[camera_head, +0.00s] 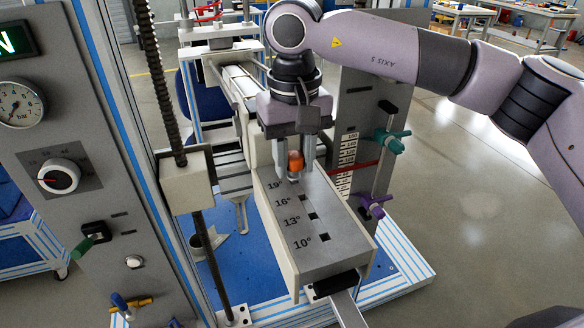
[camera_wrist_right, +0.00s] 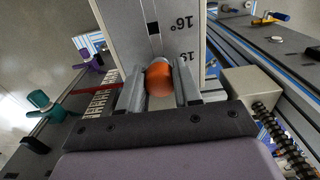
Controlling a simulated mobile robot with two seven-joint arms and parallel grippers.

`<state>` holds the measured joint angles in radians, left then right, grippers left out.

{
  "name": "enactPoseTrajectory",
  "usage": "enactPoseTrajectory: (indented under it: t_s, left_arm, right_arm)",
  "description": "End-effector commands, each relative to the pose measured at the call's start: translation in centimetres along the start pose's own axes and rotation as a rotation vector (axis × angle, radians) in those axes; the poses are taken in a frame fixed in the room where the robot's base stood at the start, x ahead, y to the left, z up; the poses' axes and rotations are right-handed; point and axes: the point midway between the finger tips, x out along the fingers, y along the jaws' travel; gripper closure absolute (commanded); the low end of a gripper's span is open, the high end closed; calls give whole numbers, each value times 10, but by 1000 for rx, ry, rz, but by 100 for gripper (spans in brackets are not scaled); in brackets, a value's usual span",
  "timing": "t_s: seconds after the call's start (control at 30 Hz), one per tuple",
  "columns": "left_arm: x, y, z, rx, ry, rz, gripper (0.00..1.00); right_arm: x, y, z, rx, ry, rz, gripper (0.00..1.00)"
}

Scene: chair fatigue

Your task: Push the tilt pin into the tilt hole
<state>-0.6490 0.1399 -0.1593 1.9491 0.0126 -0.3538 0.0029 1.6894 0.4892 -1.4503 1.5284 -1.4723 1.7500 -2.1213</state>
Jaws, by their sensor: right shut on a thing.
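The tilt pin has an orange knob (camera_head: 295,160), which also shows in the right wrist view (camera_wrist_right: 160,80). My right gripper (camera_head: 292,174) is shut on the knob, with one finger on each side. It points down at the far end of the grey tilt plate (camera_head: 335,248), by the 19° mark. The pin's shaft and the hole at that mark are hidden, so I cannot tell how deep the pin sits. The square holes at 16° (camera_head: 302,198), 13° (camera_head: 312,216) and 10° (camera_head: 321,235) show empty. My left gripper is not in view.
A threaded spindle with a beige block (camera_head: 186,182) stands left of the plate. Teal (camera_head: 389,141) and purple (camera_head: 375,205) clamp handles stand close on its right. A control panel with a gauge (camera_head: 18,106) is at the far left. Open floor lies right.

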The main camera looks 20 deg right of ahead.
Motion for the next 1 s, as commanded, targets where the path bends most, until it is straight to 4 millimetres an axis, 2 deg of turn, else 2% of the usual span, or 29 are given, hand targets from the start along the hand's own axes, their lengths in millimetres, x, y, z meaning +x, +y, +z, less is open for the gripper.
enactPoseTrajectory:
  t_s: [1.0]
  left_arm:
    - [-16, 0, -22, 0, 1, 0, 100]
  right_arm:
    - [-38, 0, 0, 0, 0, 0, 94]
